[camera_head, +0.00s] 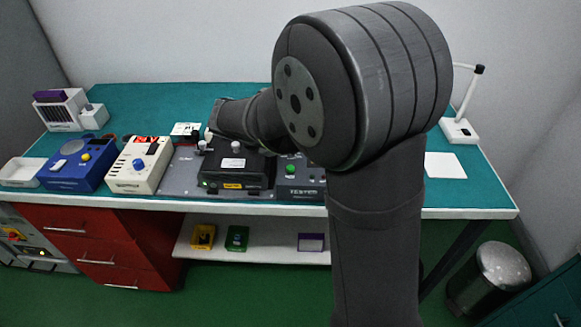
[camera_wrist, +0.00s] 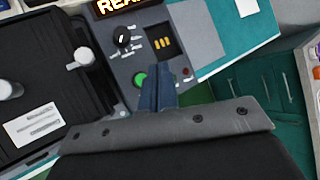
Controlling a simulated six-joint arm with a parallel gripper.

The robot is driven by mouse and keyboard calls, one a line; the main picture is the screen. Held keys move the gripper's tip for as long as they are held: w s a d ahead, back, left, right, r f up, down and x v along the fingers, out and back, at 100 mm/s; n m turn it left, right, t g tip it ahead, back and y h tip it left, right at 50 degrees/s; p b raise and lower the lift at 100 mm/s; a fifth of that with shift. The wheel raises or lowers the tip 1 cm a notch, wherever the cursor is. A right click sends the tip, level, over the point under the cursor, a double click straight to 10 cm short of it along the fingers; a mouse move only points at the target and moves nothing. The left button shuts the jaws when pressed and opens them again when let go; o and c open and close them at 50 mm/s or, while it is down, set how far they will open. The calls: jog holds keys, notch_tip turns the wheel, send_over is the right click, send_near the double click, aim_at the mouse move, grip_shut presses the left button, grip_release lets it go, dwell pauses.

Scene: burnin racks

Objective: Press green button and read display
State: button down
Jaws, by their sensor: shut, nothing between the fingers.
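The green button (camera_wrist: 140,80) is on a grey control panel (camera_wrist: 150,62) in the wrist view, just left of my gripper's fingertips. My gripper (camera_wrist: 166,72) is shut and empty, its dark blue fingers together over the panel. I cannot tell its height above the panel. The lit display (camera_wrist: 120,4) is at the top edge, with letters "REA" showing and the rest cut off. In the head view the green button (camera_head: 291,169) shows on the grey unit (camera_head: 300,193) beside my arm. My gripper and the display are hidden there.
A black box (camera_wrist: 45,85) with white knobs is left of the panel, with a black dial (camera_wrist: 123,38) above the button. In the head view, a cream box (camera_head: 138,166) and blue box (camera_head: 77,165) stand on the left.

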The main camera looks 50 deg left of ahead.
send_over(287, 172)
jog(key=shift+d+f, duration=0.1)
jog(key=shift+f, duration=2.35)
jog(key=shift+f, duration=0.15)
jog(key=shift+f, duration=0.3)
jog(key=shift+f, duration=0.45)
dwell(0.7)
jog(key=shift+r, duration=0.9)
jog(key=shift+r, duration=0.1)
jog(key=shift+r, duration=2.4)
jog(key=shift+f, duration=0.1)
